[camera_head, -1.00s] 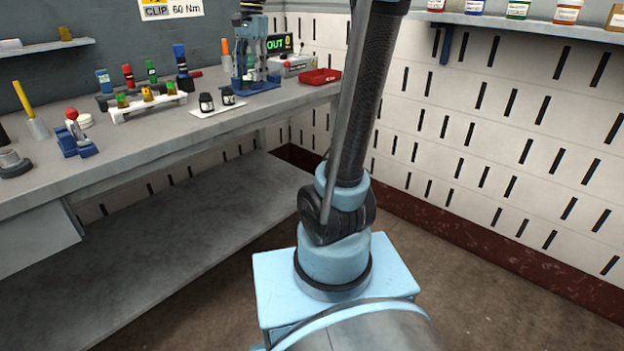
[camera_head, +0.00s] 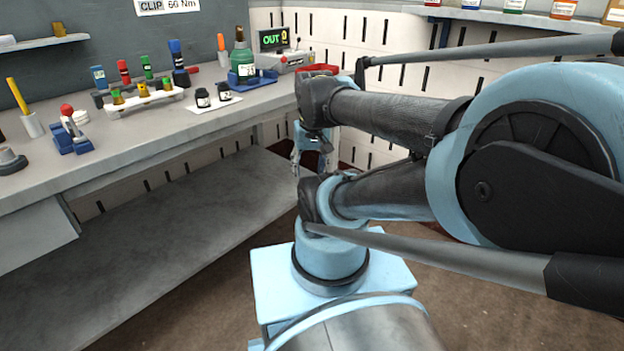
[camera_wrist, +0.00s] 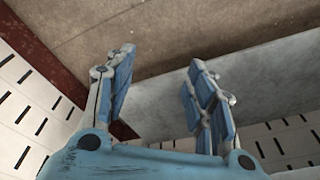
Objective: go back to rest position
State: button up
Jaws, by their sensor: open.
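My gripper (camera_wrist: 160,95) shows in the wrist view with its two blue fingers spread apart and nothing between them. In the head view my gripper (camera_head: 309,160) hangs below the folded arm, in front of the bench's right end, and my arm links partly cover it. It is clear of the bench and touches nothing that I can see. The arm is folded back, with its large blue joint filling the right side of the head view.
The grey workbench (camera_head: 150,142) runs along the left. On it stand a green-topped bottle (camera_head: 243,60) in a blue holder, dark jars (camera_head: 203,97) on a white sheet, a white rack (camera_head: 145,101) and a red tray (camera_head: 318,70), partly hidden. A slotted white wall (camera_head: 385,35) stands behind.

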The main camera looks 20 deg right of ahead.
jog(key=shift+s+d+f+n, duration=0.2)
jog(key=shift+s+f, duration=0.15)
jog(key=shift+f, duration=0.25)
jog(key=shift+s+d+f+n, duration=0.15)
jog(key=shift+s+f, duration=0.2)
jog(key=shift+f, duration=0.25)
